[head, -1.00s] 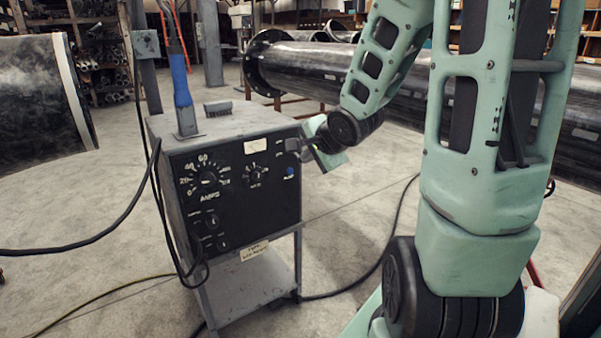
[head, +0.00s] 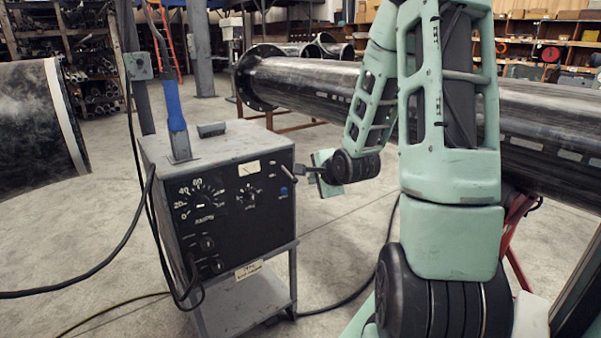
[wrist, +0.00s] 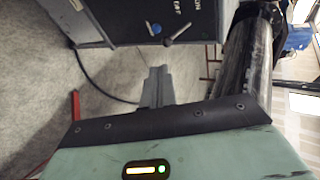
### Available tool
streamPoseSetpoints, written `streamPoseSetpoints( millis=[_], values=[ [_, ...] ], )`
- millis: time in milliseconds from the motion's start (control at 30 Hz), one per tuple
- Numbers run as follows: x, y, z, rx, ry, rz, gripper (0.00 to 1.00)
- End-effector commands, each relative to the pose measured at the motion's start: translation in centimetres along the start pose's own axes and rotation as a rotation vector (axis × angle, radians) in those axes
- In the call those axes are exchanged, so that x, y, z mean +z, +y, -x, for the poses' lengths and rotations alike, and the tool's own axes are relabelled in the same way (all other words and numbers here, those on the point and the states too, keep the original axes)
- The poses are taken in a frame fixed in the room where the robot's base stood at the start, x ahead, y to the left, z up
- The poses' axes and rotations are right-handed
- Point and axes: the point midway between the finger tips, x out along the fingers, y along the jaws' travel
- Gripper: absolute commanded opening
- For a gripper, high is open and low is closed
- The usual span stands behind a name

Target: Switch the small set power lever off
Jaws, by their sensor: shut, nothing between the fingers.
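The small set power lever shows in the wrist view (wrist: 180,30) as a thin metal stick slanting across the dark panel, beside a blue knob. Lettering that looks like ON and OFF sits near it. In the head view the lever (head: 289,180) sticks out at the right edge of the machine's front panel. My gripper (head: 304,171) is just right of the panel, its fingers pointing toward the lever side. In the wrist view the gripper's grey fingers (wrist: 157,76) are together and empty, with a visible gap between them and the lever.
The grey power box (head: 215,150) stands on a cart with a lower shelf (head: 240,292). Its front carries dials and a meter. Black cables (head: 100,265) hang at its left. A large flanged pipe (head: 310,85) lies behind my arm. Concrete floor right of the box is open.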

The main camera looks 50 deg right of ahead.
Motion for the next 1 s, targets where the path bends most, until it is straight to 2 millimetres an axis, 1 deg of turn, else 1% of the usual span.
streamPoseSetpoints(
  millis=[33,133,200,300,367,500,600,700,1000],
  values=[
    [0.1,-0.3,-0.1,0.005,-0.002,0.000,0.00],
    [0.1,0.0,-1.0,0.007,0.002,0.003,0.00],
    [0.1,0.4,-3.0,0.003,0.003,0.004,0.00],
    [0.0,0.3,-5.0,0.002,0.003,0.004,0.00],
    [0.0,0.3,-6.1,0.002,0.004,0.004,0.00],
    [0.0,-0.4,-8.1,0.001,0.004,0.006,0.00],
    [0.0,-0.7,-9.0,0.001,0.004,0.005,0.00],
    [0.0,-0.8,-9.5,0.002,0.004,0.005,0.00],
    [0.0,-0.9,-9.7,0.002,0.005,0.004,0.00]
  ],
)
